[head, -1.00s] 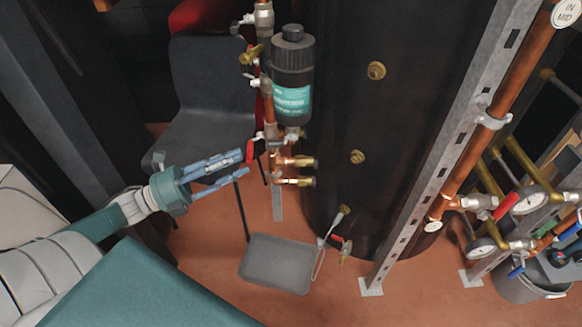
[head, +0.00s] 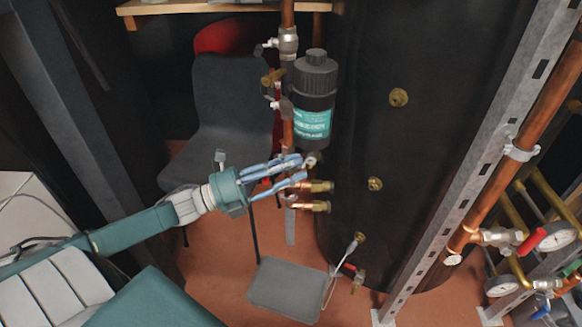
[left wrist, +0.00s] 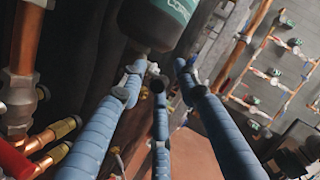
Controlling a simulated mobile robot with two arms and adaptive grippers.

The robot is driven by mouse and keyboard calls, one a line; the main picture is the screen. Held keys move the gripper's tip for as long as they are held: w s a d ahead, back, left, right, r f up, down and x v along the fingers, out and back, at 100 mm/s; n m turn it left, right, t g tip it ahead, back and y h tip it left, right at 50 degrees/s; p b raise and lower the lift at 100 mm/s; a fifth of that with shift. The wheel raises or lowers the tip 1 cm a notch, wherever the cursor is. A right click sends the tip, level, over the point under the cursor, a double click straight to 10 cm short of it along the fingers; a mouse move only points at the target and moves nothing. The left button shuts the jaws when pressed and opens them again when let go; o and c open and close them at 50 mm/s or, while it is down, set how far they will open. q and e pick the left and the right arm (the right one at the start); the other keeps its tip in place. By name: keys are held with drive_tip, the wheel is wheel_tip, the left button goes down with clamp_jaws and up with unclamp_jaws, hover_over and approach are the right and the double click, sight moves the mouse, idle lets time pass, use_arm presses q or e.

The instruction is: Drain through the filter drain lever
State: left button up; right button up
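The filter (head: 313,95) is a black canister with a teal label, upright on the copper pipework in front of the dark tank. In the left wrist view its lower end (left wrist: 165,25) shows at the top. A small silver fitting (head: 312,158) sits under the filter; I cannot tell clearly whether it is the drain lever. My left gripper (head: 301,168) is just below and left of the filter's bottom, its blue fingers pointing right. The fingers (left wrist: 159,76) are apart with nothing seen between them. Whether they touch the fitting is unclear. My right gripper is not in view.
Two brass fittings (head: 318,186) stick out just below the left gripper. A grey tray (head: 285,288) lies on the floor below. The dark tank (head: 430,130) stands behind the filter. A metal strut (head: 480,170) and gauges (head: 556,236) are at the right. A dark chair (head: 235,95) stands behind.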

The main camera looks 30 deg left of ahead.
use_arm(q)
clamp_jaws()
